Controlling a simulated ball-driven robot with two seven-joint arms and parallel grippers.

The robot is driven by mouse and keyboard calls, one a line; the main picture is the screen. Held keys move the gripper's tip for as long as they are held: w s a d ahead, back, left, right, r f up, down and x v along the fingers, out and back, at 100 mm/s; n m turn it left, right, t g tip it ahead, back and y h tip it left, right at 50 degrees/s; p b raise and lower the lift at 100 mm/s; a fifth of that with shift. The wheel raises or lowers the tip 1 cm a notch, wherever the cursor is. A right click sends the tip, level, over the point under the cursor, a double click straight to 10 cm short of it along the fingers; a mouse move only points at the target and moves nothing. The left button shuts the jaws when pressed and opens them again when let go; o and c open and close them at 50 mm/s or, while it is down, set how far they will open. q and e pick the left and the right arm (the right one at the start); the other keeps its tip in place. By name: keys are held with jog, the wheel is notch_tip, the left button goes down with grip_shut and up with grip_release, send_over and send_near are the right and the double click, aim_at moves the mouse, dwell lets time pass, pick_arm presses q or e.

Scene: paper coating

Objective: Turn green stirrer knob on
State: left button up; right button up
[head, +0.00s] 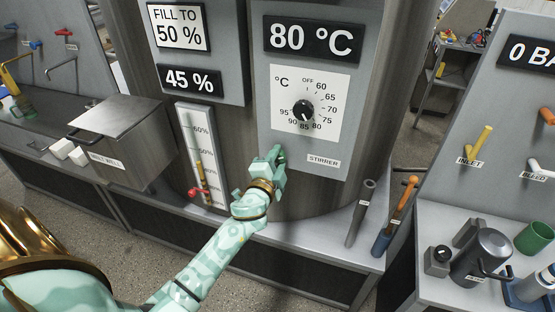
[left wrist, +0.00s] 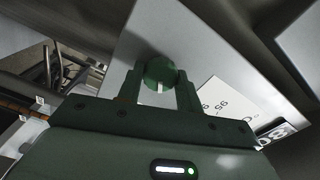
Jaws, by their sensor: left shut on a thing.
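The green stirrer knob (left wrist: 160,70) is round with a pale mark and sits on the grey control panel (head: 330,28). In the left wrist view it lies between the two fingers of my left gripper (left wrist: 160,88), which is shut on it. In the head view my left gripper (head: 272,160) reaches the panel left of the STIRRER label (head: 323,160) and hides the knob. My right gripper is not in view.
Above the label is a black temperature dial (head: 303,111) under an 80 °C display (head: 312,39). A level gauge with a red valve (head: 198,192) stands to the left, beside the melt well (head: 115,140). Tools (head: 400,205) stand on the ledge at right.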

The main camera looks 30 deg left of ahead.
pick_arm(q)
jog(key=shift+f, duration=0.1)
dwell(0.4)
jog(key=o, duration=1)
jog(key=b+v, duration=0.1)
jog(key=v, duration=1.5)
jog(key=shift+s+b, duration=0.2)
jog(key=shift+b, duration=0.1)
